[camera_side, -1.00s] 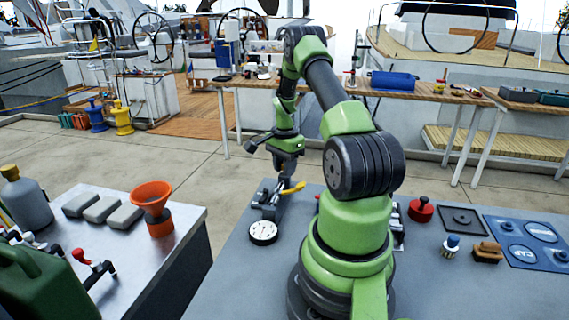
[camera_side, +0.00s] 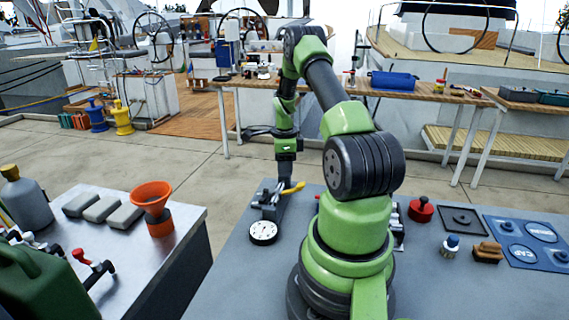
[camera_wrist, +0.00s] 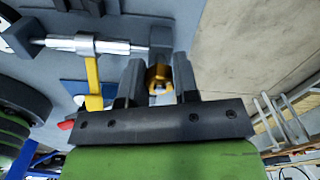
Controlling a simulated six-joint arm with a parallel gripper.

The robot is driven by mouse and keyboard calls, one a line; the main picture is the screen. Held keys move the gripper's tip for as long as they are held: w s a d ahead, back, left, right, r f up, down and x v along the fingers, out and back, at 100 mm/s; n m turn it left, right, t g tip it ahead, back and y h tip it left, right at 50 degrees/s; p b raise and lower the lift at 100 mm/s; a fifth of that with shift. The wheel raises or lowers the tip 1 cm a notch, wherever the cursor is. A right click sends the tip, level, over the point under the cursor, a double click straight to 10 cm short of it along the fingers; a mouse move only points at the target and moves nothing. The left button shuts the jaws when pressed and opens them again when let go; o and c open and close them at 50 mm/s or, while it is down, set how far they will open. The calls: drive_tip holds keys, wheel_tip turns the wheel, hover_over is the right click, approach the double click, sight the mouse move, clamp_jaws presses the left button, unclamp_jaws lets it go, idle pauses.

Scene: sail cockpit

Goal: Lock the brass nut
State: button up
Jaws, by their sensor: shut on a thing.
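The brass nut (camera_wrist: 158,76) shows in the wrist view between the two dark fingers of my gripper (camera_wrist: 159,84), which is shut on it. The nut sits at the end of a metal shaft (camera_wrist: 100,46) held in a dark fixture (camera_wrist: 160,38). A yellow lever (camera_wrist: 93,80) hangs from a collar on the shaft, left of the fingers. In the side view my gripper (camera_side: 286,184) points down at the fixture (camera_side: 266,200), and the yellow lever (camera_side: 294,188) sticks out to its right. The nut is too small and hidden to make out there.
A round white dial gauge (camera_side: 263,232) lies at the near end of the fixture. An orange funnel (camera_side: 151,194) stands on the left table.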

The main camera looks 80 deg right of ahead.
idle(0.3)
drive_tip(key=m, duration=0.4)
drive_tip(key=shift+m, duration=0.3)
drive_tip(key=m, duration=0.4)
drive_tip(key=o, duration=0.5)
drive_tip(key=shift+r, duration=3.5)
